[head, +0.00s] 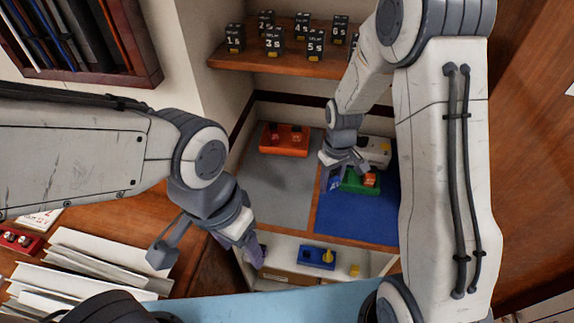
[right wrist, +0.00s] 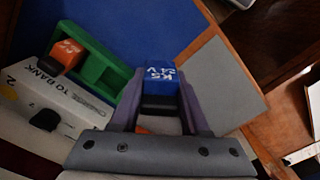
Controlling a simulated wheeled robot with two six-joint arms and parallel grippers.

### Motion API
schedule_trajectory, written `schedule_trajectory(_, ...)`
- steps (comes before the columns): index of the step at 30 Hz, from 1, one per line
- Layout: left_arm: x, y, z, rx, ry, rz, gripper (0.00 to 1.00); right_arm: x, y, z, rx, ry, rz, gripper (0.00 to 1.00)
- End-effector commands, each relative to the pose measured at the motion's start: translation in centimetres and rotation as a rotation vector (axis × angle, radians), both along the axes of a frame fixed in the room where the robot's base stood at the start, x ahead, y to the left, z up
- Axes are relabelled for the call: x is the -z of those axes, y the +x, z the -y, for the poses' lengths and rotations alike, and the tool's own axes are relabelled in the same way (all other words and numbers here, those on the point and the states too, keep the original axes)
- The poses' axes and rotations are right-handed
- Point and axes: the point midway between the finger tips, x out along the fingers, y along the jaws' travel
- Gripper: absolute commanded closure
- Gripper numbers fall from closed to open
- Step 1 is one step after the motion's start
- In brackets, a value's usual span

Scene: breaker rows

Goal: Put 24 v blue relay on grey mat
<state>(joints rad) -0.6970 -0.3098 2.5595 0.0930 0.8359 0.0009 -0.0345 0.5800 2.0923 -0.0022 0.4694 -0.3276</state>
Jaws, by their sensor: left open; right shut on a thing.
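My right gripper (head: 338,176) is shut on a blue relay (right wrist: 161,78) with a black lower part. The relay's blue face reads "24 V" and what looks like "K5". The relay also shows in the head view (head: 335,184), between the fingertips, near the left edge of the blue mat (head: 350,220), beside the green holder. I cannot tell if it is clear of everything below. The grey mat (head: 278,188) lies left of the blue mat; it also shows in the right wrist view (right wrist: 228,75). My left gripper (head: 207,252) is open and empty at the lower left.
A green holder (head: 351,186) with an orange relay (head: 370,180) stands on the blue mat, by a white unit (head: 378,150). An orange holder (head: 283,150) occupies the grey mat's back; its front is bare. A shelf (head: 280,66) with black boxes hangs above.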

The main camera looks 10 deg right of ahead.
Motion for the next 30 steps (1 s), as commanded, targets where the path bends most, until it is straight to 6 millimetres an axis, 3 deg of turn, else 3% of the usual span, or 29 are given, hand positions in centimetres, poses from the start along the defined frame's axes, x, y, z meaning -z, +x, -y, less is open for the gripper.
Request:
schedule_trajectory(1,1.7,0.0,0.0,0.000,0.000,0.000,0.33,0.4,0.4,-0.8,0.064,0.001,0.008,1.00)
schedule_trajectory(3,3.0,0.0,0.0,0.000,0.000,0.000,0.33,0.0,0.6,-1.9,0.182,0.002,0.009,1.00)
schedule_trajectory(12,6.6,0.0,0.0,0.001,0.001,-0.001,0.33,-2.6,0.3,-5.5,0.602,0.002,0.005,1.00)
schedule_trajectory(18,6.3,0.0,0.0,0.002,0.000,0.000,0.33,-2.5,0.4,-7.4,0.675,0.000,-0.003,1.00)
schedule_trajectory(30,4.3,0.0,0.0,0.001,0.000,0.000,0.33,2.5,2.7,-15.6,0.675,-0.001,-0.002,1.00)
